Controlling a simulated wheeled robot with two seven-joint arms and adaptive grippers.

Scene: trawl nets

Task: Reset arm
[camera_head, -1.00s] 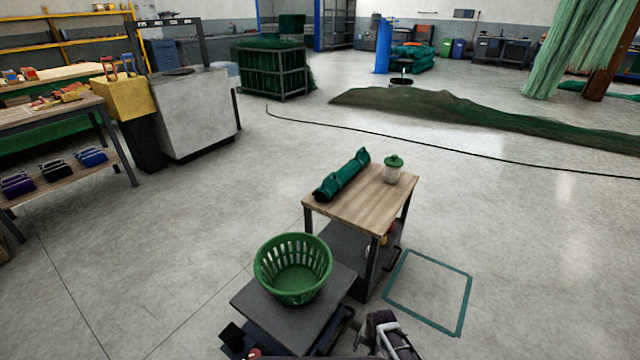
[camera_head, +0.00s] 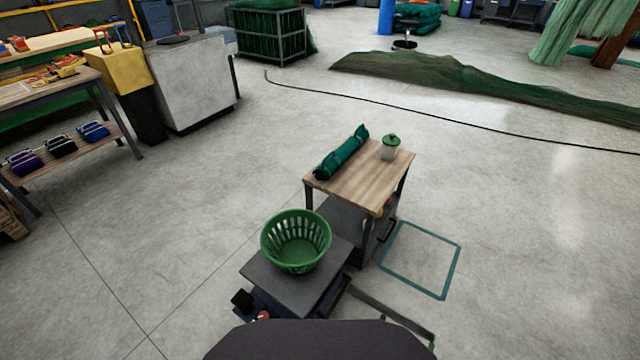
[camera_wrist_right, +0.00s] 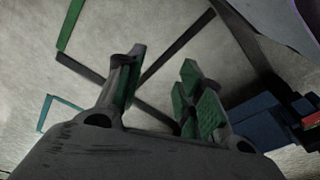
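My right gripper (camera_wrist_right: 160,75) shows in the right wrist view, with its two green-padded fingers apart and nothing between them. Pale floor and dark bars lie behind it. My left gripper is in neither view. No gripper shows in the head view, where a dark part of my own body fills the bottom centre.
A green basket (camera_head: 296,241) stands on a dark platform (camera_head: 262,275). Behind it, a wood-topped cart (camera_head: 352,190) holds a rolled green net (camera_head: 342,152) and a green-lidded jar (camera_head: 390,148). A teal square (camera_head: 447,270) marks the floor to the right. Open floor lies left.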

